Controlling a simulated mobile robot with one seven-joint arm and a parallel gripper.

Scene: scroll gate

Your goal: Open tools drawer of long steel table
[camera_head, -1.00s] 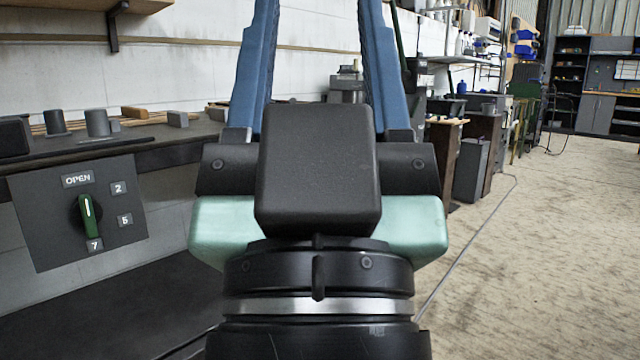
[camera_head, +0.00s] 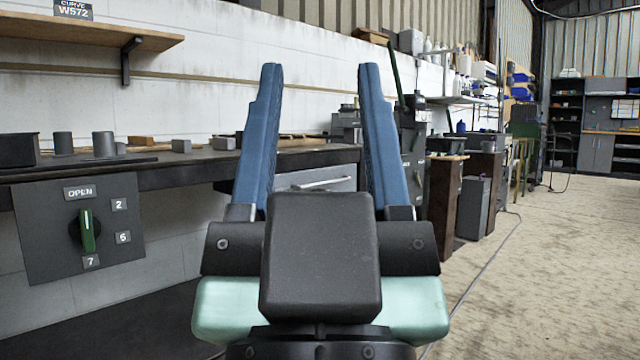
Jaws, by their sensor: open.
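A long dark table (camera_head: 190,163) runs along the wall from the left edge to behind my gripper. Under its top, between my fingers, is a light grey drawer front (camera_head: 315,174) with a pale bar handle (camera_head: 325,184); my gripper hides its lower part. The drawer looks shut, and I see no label on it. My gripper (camera_head: 320,70) is open and empty, its two blue fingers pointing up and forward. The fingers frame the drawer front in the picture; the gap between them and the handle cannot be judged.
A dark panel (camera_head: 108,232) with a green dial (camera_head: 87,229) and labels OPEN, 2, 5 and 7 hangs at the table's front left. Blocks and cylinders lie on the tabletop. A wall shelf (camera_head: 85,42) is above. Cabinets stand beyond at right; the floor (camera_head: 570,270) there is clear.

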